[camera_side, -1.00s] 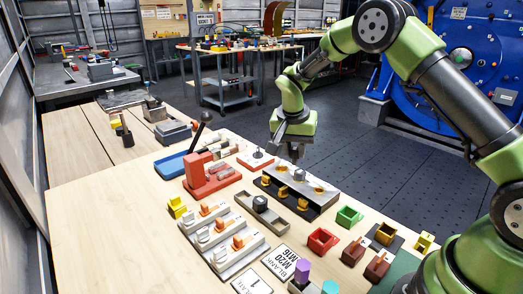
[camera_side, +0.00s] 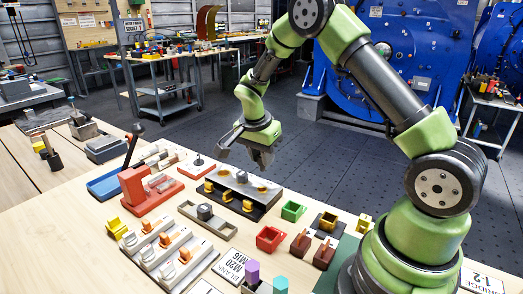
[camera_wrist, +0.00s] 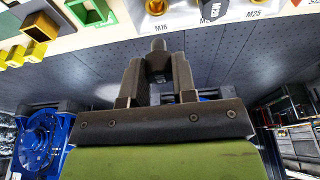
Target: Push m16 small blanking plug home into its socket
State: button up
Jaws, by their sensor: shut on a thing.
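My gripper (camera_wrist: 158,62) is shut on a small dark plug (camera_wrist: 158,45), whose rounded end shows at the fingertips in the wrist view. The grey socket panel carries labels M16, M20 and M25 in that view. The M16 socket (camera_wrist: 157,6) is at the top edge, ahead of the plug and apart from it in the picture. In the side view, my gripper (camera_side: 249,153) hangs by the back of the socket panel (camera_side: 263,187). The plug cannot be made out there, nor can its exact height over the panel.
A dark part (camera_wrist: 210,10) sits at the M20 position. Green (camera_side: 293,211) and red (camera_side: 270,238) bins stand right of the panel. Open floor lies behind the bench edge.

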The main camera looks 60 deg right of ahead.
aim_at(261, 165)
jog(key=shift+a+x, duration=0.2)
jog(key=shift+x, duration=0.55)
jog(key=shift+a+x, duration=0.15)
jog(key=shift+x, duration=0.55)
jog(key=shift+a+x, duration=0.2)
jog(key=shift+x, duration=0.55)
jog(key=shift+a+x, duration=0.2)
jog(key=shift+x, duration=0.6)
jog(key=shift+a+x, duration=0.2)
jog(key=shift+x, duration=0.6)
jog(key=o, duration=1)
jog(key=shift+f, duration=0.1)
jog(key=shift+c, duration=0.2)
jog(key=v, duration=1)
